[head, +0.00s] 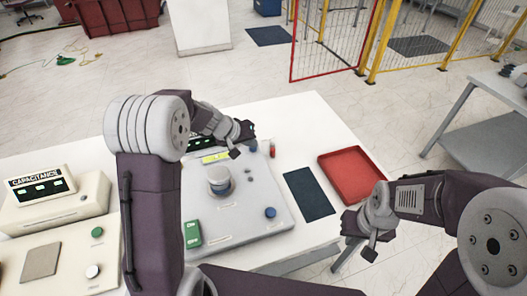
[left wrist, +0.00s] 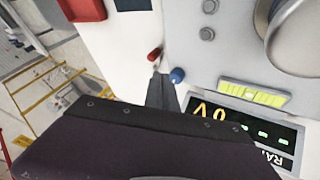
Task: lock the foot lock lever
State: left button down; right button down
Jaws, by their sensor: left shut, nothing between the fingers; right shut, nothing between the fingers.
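No part is clearly marked as the foot lock lever. A small red lever-like piece (head: 272,150) stands at the far right edge of the grey test device (head: 270,190); I cannot tell whether it is that lever. It also shows in the left wrist view (left wrist: 154,54), beside a blue knob (left wrist: 177,75). My left gripper (head: 236,153) is shut and empty over the device's far side, left of the red piece. In the left wrist view its dark fingers (left wrist: 162,88) point towards the red piece and blue knob. My right gripper (head: 370,254) is shut and empty near the table's right front.
A red tray (head: 351,176) and a dark mat (head: 308,193) lie right of the device. A round metal part (head: 219,180) stands on the device, with a green block (head: 192,234) and blue knob (head: 270,213) nearby. A capacitance meter (head: 50,200) is at left.

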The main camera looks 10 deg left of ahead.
pick_arm(q)
jog(key=x, duration=1)
jog(key=shift+w+p, duration=0.1)
jog(key=shift+p, duration=0.2)
jog(key=shift+d, duration=0.1)
